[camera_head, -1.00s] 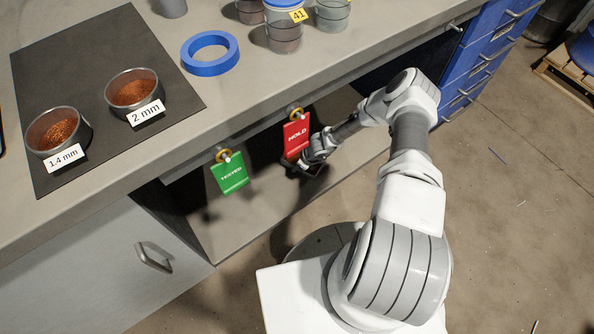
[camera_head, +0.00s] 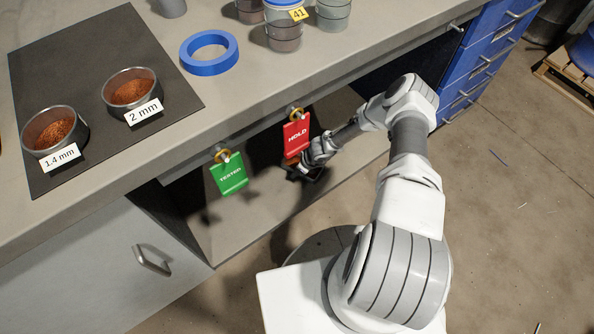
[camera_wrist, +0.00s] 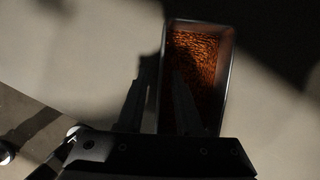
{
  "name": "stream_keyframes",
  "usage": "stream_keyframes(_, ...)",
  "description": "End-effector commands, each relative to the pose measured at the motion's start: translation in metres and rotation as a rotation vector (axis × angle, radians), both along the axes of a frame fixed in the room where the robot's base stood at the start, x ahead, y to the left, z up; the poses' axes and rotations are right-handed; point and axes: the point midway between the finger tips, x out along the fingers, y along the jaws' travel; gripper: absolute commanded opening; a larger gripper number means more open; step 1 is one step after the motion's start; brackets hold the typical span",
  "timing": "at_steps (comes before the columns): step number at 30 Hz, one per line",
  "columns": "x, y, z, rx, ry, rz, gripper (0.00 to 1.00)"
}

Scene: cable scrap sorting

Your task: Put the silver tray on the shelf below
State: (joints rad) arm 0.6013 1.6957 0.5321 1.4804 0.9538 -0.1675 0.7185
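The silver tray (camera_wrist: 228,75) shows in the wrist view as a narrow metal box holding copper-brown granules, partly in shadow. In the head view it is small and dark, inside the lower shelf space below the hanging red tag, partly hidden by my gripper (camera_head: 304,167). In the wrist view my gripper (camera_wrist: 158,88) has its two dark fingers apart, one outside the tray's left wall and one over its inside. A gap shows between fingers and wall. The tray looks level at the shelf (camera_head: 240,222); exact contact underneath is hidden.
A red HOLD tag (camera_head: 296,133) and a green TESTED tag (camera_head: 229,174) hang from the bench edge close to my arm. On the bench stand two round sample pans (camera_head: 131,92) (camera_head: 53,131), blue tape (camera_head: 208,52) and jars (camera_head: 284,27). The shelf's left part is clear.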

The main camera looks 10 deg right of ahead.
Motion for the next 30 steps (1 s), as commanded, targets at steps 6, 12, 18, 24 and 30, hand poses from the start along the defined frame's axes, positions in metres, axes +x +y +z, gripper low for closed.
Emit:
stream_keyframes(6,-0.010,-0.012,0.041,-0.001,-0.001,-0.002,0.35)
stream_keyframes(12,-0.021,-0.023,0.081,0.000,-0.001,-0.003,0.35)
stream_keyframes(18,-0.030,-0.030,0.104,-0.002,-0.002,-0.001,0.35)
stream_keyframes(24,-0.032,-0.033,0.110,-0.002,-0.002,-0.002,0.35)
stream_keyframes(30,-0.032,-0.033,0.109,-0.001,-0.001,-0.002,0.35)
